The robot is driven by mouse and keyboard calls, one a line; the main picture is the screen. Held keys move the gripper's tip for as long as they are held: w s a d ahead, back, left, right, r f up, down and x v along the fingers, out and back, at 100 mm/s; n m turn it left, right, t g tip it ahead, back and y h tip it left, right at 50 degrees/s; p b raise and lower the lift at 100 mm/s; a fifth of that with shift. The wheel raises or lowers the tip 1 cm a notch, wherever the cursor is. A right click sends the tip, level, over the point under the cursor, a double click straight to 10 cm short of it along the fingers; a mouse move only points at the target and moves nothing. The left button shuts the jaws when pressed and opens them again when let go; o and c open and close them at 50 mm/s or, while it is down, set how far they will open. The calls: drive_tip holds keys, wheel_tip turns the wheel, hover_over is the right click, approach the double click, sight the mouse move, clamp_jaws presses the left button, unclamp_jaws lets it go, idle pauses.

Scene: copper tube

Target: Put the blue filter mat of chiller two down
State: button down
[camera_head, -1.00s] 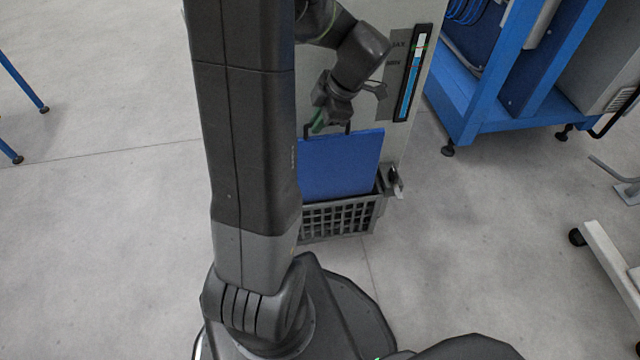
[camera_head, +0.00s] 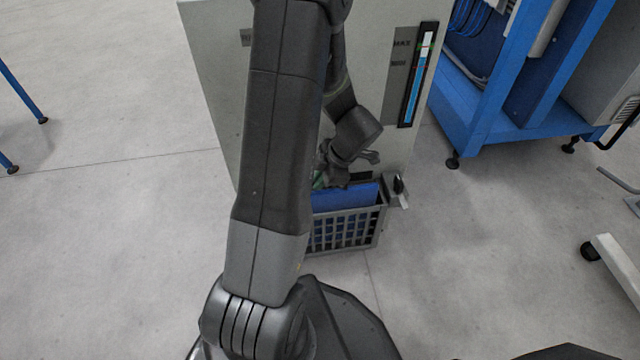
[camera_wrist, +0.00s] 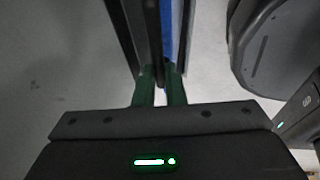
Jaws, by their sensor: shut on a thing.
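The blue filter mat (camera_head: 345,196) stands in the dark grey slotted basket (camera_head: 345,230) on the front of the light grey chiller cabinet (camera_head: 225,75). Only the mat's upper strip shows above the basket rim, with more blue behind the slots. My gripper (camera_head: 325,178) is at the mat's top edge, partly hidden behind my arm. In the wrist view its green fingers (camera_wrist: 160,90) are shut on a dark handle, with the blue mat (camera_wrist: 177,35) edge-on beyond. Whether the mat rests on the basket floor cannot be told.
A gauge with a blue column (camera_head: 417,75) is on the cabinet front, above a small valve (camera_head: 399,188) right of the basket. A blue frame (camera_head: 500,130) stands at right, with a white wheeled stand (camera_head: 620,265) nearer. Floor at left is mostly clear.

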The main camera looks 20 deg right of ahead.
drive_tip(key=shift+f, duration=0.5)
drive_tip(key=shift+f+b, duration=0.65)
drive_tip(key=shift+b, duration=0.4)
drive_tip(key=c, duration=1.5)
unclamp_jaws()
drive_tip(key=shift+r, duration=0.15)
drive_tip(key=r+p, duration=0.1)
drive_tip(key=p, duration=0.2)
drive_tip(key=shift+r, duration=0.35)
drive_tip(key=p+v, duration=0.2)
drive_tip(key=v, duration=0.9)
drive_tip(key=shift+d+p, duration=0.25)
drive_tip(key=shift+p, duration=0.1)
drive_tip(key=shift+s+r, duration=0.1)
